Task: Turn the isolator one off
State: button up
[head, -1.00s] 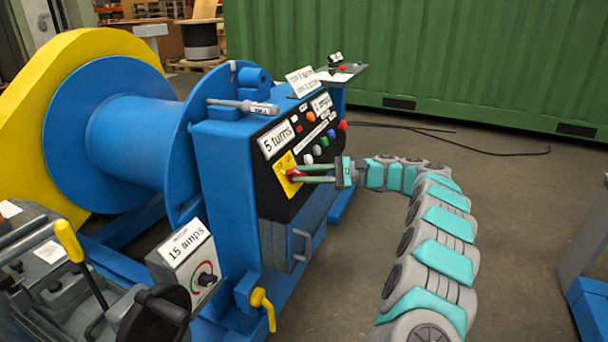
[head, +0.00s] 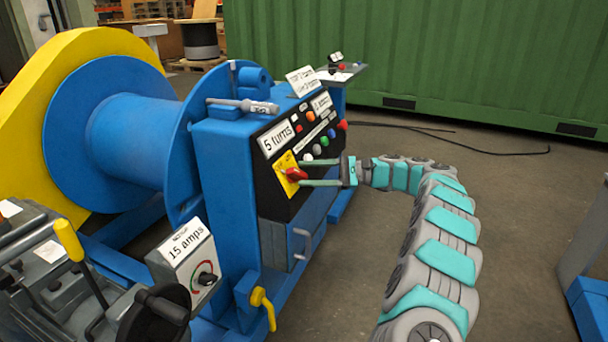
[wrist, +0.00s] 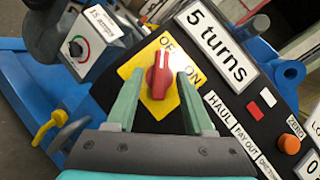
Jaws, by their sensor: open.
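The isolator is a red rotary knob (head: 294,174) on a yellow plate (head: 284,161), low on the black panel face of the blue machine. In the wrist view the knob (wrist: 159,76) has its ridge and pale mark pointing up, toward the OFF lettering; ON is to the right of it. My gripper (head: 303,173) is open, with its two green fingers apart, one on each side of the knob. In the wrist view the fingers (wrist: 158,88) flank the knob with visible gaps, and nothing is held.
The panel also carries a "5 turns" label (head: 277,139) and several coloured buttons. A "15 amps" box (head: 184,258) with a dial and a yellow-handled valve (head: 264,303) sit lower left. A drawer handle (head: 302,244) juts out below the panel.

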jog(key=d, duration=0.6)
jog(key=shift+w, duration=0.25)
jog(key=shift+d, duration=0.1)
jog(key=s+a+r+n+g+h, duration=0.1)
jog(key=s+a+r+n+h, duration=0.2)
jog(key=s, duration=1)
jog(key=s+a+n+g+h, duration=0.2)
jog(key=s+a+h, duration=0.3)
jog(key=s, duration=0.8)
jog(key=s+d+f+n+t+h, duration=0.1)
jog(key=s+d+f+h, duration=0.4)
jog(key=s+d, duration=0.5)
jog(key=s+d+f+n+t+h, duration=0.1)
jog(key=s+d+f+n+h, duration=0.2)
jog(key=s+d, duration=0.7)
jog(key=s+f+h, duration=0.2)
jog(key=s+f, duration=0.2)
jog(key=s, duration=0.2)
jog(key=shift+s+f+t, duration=0.2)
jog(key=shift+s+t, duration=0.15)
jog(key=shift+t, duration=0.05)
jog(key=shift+a, duration=0.1)
